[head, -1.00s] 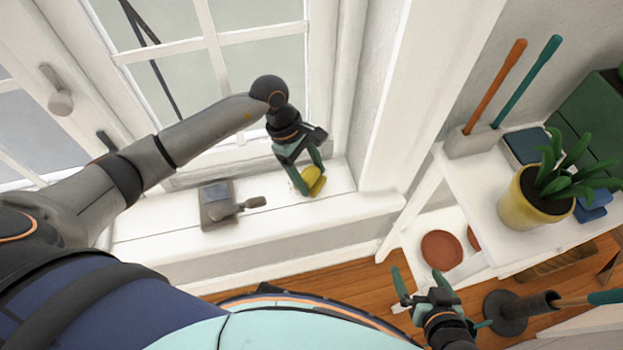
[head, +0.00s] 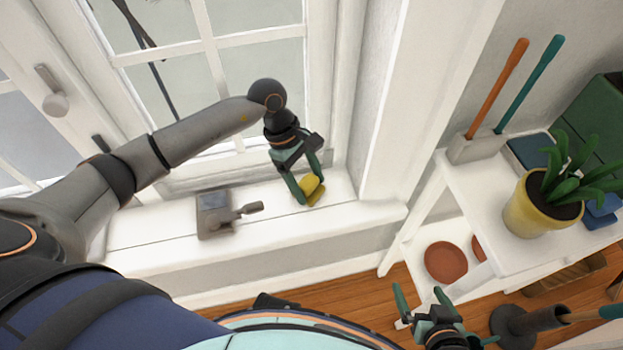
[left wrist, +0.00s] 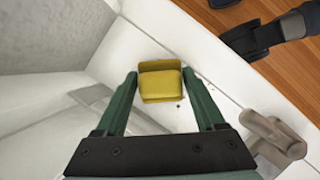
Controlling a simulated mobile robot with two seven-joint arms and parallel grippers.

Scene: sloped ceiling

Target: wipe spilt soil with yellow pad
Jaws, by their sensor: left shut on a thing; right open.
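The yellow pad (head: 309,184) is in my left gripper (head: 308,191), low at the right end of the white window sill (head: 150,227). The left wrist view shows the pad (left wrist: 160,82) between the two green fingertips, over the sill. I cannot tell whether it touches the surface. A few tiny dark specks (left wrist: 180,99), perhaps soil, show beside the pad; anything under it is hidden. My right gripper (head: 420,297) is open and empty, low in the head view, above the wooden floor.
At right, a white shelf (head: 470,210) bears a potted plant (head: 535,212) and a holder (head: 475,147) with two long-handled tools. The window stands behind the sill.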

